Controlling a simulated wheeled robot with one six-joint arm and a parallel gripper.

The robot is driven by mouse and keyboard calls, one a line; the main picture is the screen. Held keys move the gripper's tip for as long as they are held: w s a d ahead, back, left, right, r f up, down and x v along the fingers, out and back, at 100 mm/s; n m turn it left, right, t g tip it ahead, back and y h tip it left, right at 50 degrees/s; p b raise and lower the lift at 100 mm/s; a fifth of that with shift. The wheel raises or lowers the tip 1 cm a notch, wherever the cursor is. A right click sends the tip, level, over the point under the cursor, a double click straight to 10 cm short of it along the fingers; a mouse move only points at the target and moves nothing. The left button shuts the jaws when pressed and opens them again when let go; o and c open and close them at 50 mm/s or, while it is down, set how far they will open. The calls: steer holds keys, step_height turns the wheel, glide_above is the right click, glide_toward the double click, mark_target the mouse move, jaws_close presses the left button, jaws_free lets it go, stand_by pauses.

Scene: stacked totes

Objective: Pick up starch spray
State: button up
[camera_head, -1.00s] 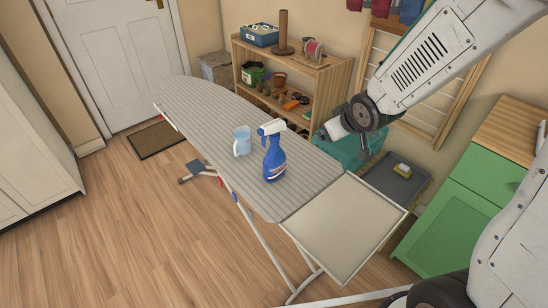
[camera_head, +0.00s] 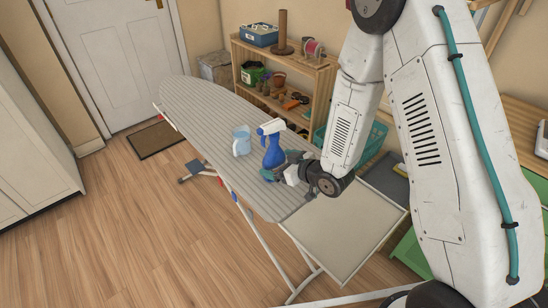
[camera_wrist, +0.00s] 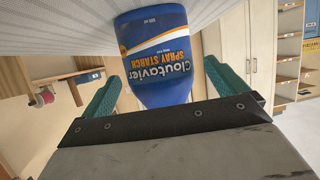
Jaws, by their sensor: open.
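The starch spray is a blue bottle (camera_head: 273,153) with a white and blue trigger head, upright on the striped ironing board (camera_head: 205,112). In the wrist view the bottle (camera_wrist: 155,55) appears upside down, with a "Spray Starch" label. My gripper (camera_head: 277,168) is at the bottle's lower part, just above the board. In the wrist view its two teal fingers (camera_wrist: 160,88) are open, one on each side of the bottle, with gaps showing. The bottle's lower right side is partly hidden by the gripper in the head view.
A light blue mug (camera_head: 241,141) stands on the board just left of the bottle. A flat pale panel (camera_head: 345,235) extends from the board's near end. A wooden shelf (camera_head: 322,95) with assorted items stands behind. The far part of the board is clear.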

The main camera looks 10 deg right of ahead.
mark_target(270, 159)
steer(key=x, duration=0.4)
steer(key=shift+w+a, duration=0.2)
steer(key=c, duration=1.2)
steer(key=shift+r, duration=0.1)
steer(key=shift+c, duration=1.4)
steer(key=shift+r, duration=0.1)
